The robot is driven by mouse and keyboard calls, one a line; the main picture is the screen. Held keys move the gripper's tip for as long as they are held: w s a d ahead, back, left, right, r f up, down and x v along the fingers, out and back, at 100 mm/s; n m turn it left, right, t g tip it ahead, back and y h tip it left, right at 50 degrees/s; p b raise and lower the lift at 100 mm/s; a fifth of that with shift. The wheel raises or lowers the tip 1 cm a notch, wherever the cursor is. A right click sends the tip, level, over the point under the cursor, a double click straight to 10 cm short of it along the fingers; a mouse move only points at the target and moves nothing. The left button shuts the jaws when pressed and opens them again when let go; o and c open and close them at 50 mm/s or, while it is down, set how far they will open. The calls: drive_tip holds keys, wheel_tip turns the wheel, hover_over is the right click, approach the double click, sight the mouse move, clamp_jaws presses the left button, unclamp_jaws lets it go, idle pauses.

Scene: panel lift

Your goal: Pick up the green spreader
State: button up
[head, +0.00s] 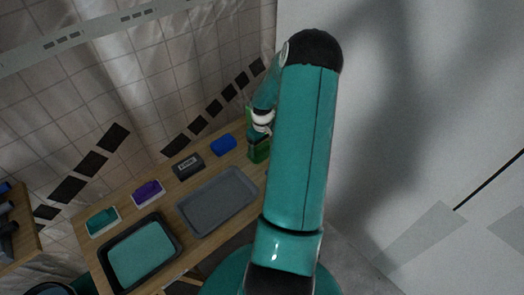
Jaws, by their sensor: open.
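A green object (257,155), which I take for the green spreader, is at the right part of the wooden table, near its back edge. My arm partly hides it, so its full shape is unclear. My gripper (260,139) is a small dark shape directly above or in front of the green object. It is open. Its fingers are too small and covered to tell whether they touch the green object or stand around it.
On the wooden table (172,204) are a blue block (223,145), a dark grey block (188,166), a purple block (148,192) and a teal block (102,221). A grey tray (217,201) and a black tray (173,237) with teal content lie in front. A tiled wall is behind.

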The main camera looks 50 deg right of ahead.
drive_tip(key=shift+f, duration=0.4)
drive_tip(key=c, duration=1.1)
drive_tip(key=shift+r, duration=1.45)
drive_tip(key=s+a+r, duration=0.7)
drive_tip(key=a+r, duration=0.3)
drive_tip(key=a, duration=0.1)
drive_tip(key=shift+s+a, duration=0.3)
drive_tip(key=shift+s, duration=0.1)
